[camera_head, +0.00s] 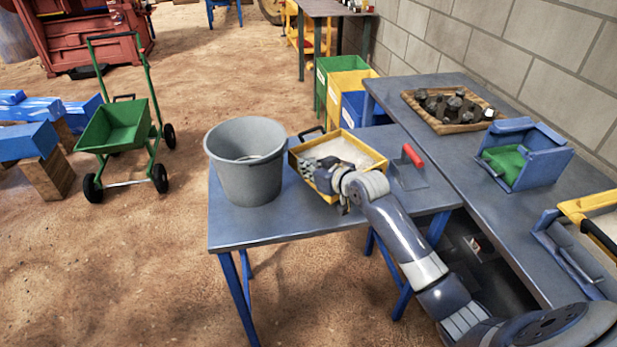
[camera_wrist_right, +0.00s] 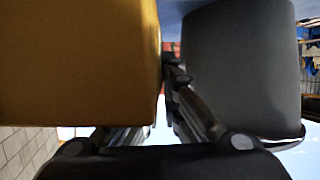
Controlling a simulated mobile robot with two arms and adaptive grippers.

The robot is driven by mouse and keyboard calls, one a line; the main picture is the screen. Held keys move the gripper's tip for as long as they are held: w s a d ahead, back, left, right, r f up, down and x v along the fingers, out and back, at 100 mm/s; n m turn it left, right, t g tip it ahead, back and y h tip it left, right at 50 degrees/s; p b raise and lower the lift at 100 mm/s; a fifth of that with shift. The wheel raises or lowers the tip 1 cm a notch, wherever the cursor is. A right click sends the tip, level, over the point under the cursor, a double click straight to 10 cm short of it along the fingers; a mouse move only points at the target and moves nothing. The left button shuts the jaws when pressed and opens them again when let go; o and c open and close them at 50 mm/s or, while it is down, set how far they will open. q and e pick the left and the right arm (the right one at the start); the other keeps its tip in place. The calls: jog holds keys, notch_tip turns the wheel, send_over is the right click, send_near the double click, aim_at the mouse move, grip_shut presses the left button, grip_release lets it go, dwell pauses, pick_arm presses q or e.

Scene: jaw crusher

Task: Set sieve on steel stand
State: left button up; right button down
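A yellow-framed tray (camera_head: 378,166) with a pale inside and a dark handle at its back left stands on the blue-grey steel table; it looks like the sieve. In the right wrist view a yellow wall (camera_wrist_right: 75,60) fills the left, close up. The right gripper's fingers (camera_wrist_right: 150,125) reach along it, and the left finger is partly hidden behind it. I cannot tell whether they clamp the wall. Another yellow frame with a black handle (camera_head: 590,212) shows at the right edge. No separate stand is clearly identifiable.
A grey bucket (camera_head: 247,170) stands just left of the tray and close beside the fingers in the right wrist view (camera_wrist_right: 240,70). A red-handled tool (camera_head: 410,165) lies right of the tray. A crate of rocks (camera_head: 440,122) and blue box (camera_head: 530,165) stand on the right table.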

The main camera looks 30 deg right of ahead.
aim_at(308, 182)
jog(key=shift+w+f, duration=0.1)
jog(key=shift+f, duration=1.4)
jog(key=c, duration=2)
grip_release()
jog(key=shift+f, duration=0.25)
jog(key=shift+o, duration=1)
jog(key=shift+r, duration=0.1)
jog(key=shift+s, duration=0.2)
jog(key=v, duration=1.2)
